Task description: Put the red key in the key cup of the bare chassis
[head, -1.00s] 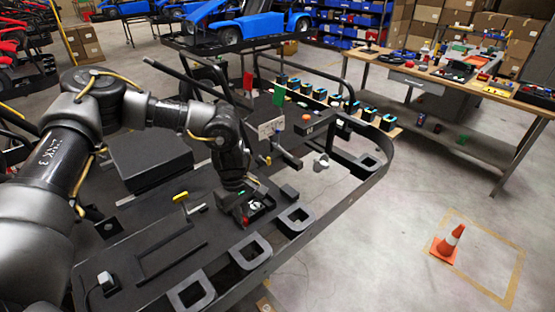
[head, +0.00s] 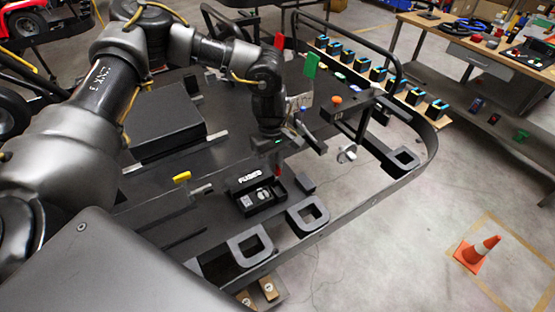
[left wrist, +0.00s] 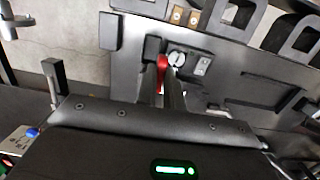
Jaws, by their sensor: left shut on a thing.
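My left gripper (head: 274,152) is shut on the red key (head: 278,171) and holds it above the black chassis deck (head: 212,218). In the left wrist view the red key (left wrist: 161,74) shows between the two fingers (left wrist: 162,92). The open FUSES box (head: 258,194) lies below and just in front of the gripper; it holds pale round and square parts. A small silver cup (head: 346,154) hangs at the chassis edge, right of the gripper and apart from it. What is inside the cup cannot be told. My right gripper is not in view.
A post with an orange knob (head: 337,100) and a green tag (head: 311,65) stand behind the gripper. A black box (head: 168,122) and a yellow-handled tool (head: 182,177) are on the deck. Grey D-shaped brackets (head: 308,215) line the near edge.

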